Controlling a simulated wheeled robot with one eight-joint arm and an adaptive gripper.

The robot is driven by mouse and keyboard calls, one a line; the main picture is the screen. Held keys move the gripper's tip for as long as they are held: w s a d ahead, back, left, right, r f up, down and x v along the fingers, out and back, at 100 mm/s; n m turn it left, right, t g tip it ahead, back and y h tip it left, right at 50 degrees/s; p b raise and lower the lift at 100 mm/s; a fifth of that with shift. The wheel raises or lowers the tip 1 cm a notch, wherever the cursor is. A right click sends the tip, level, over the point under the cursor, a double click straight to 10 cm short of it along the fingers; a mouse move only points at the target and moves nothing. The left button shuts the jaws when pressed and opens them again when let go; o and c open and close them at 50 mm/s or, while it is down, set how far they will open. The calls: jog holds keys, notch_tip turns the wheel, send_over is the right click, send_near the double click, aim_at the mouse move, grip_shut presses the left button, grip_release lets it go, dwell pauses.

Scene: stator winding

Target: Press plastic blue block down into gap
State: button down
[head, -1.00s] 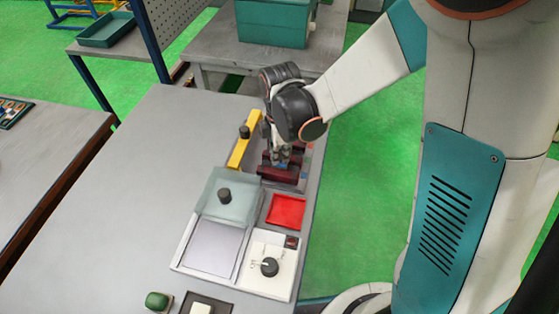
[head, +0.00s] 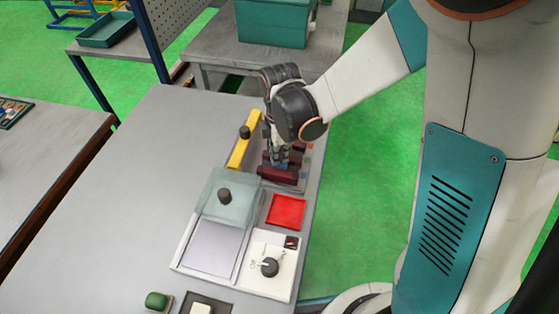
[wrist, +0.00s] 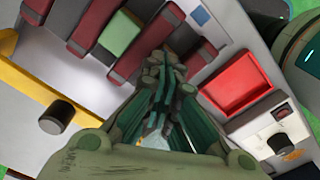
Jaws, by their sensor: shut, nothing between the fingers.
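My gripper (wrist: 163,80) is shut and empty, its fingertips over the dark red bars in the wrist view. In the head view my gripper (head: 281,160) points down at the same bars. Several dark red bars (wrist: 100,22) stand side by side with gaps between them, and one bar (head: 277,173) shows plainly in the head view. A pale green block (wrist: 119,34) sits between two bars, left of the fingers. I cannot make out a distinct blue block in the wrist view; my fingers hide part of the bars and gaps. Contact cannot be told.
A yellow bar with a black knob (wrist: 55,117) lies left of the fixture. A red tray (wrist: 238,83) is to the right. A clear lid with a knob (head: 228,203) and a white panel with a dial (head: 269,267) lie nearer. The table's left side (head: 120,190) is clear.

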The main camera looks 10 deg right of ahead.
jog(key=shift+r+p, duration=2.25)
jog(key=shift+r, duration=1.25)
